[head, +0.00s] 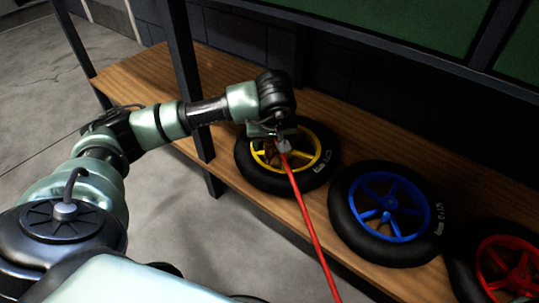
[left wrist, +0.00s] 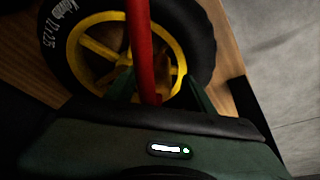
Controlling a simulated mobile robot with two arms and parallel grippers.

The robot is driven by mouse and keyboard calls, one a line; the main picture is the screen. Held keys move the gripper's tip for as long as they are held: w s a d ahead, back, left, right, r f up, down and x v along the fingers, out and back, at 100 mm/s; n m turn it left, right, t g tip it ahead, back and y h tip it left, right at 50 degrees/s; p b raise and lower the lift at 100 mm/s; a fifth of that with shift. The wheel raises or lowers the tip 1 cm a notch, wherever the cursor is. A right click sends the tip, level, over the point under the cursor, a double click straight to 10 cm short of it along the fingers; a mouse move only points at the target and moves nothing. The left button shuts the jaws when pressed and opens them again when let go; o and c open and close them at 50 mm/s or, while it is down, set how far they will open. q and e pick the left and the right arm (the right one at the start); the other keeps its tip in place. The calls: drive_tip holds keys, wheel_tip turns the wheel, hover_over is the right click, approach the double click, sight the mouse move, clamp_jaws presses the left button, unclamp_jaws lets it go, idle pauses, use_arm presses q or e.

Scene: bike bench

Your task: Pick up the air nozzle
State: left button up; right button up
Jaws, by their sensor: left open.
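A red hose (head: 311,222) runs from the lower edge of the head view up to my left gripper (head: 282,146), over the yellow-rimmed wheel. In the left wrist view the red hose (left wrist: 140,50) comes down between the two dark green fingers of my left gripper (left wrist: 158,88). Its lower end is close to the gripper body. The fingers stand apart on either side of it. I cannot make out the air nozzle as a separate shape; the gripper and wrist hide much of the hose end. My right gripper is in neither view.
A wheel with a yellow rim (head: 321,146) lies on the wooden bench (head: 146,76), below my left gripper. A blue-rimmed wheel (head: 387,216) and a red-rimmed wheel (head: 507,262) lie to its right. A dark upright post (head: 183,70) stands close to my left arm.

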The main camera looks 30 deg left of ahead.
use_arm(q)
drive_tip(key=shift+b+x, duration=0.3)
drive_tip(key=shift+x, duration=0.7)
drive_tip(key=shift+r, duration=0.1)
clamp_jaws()
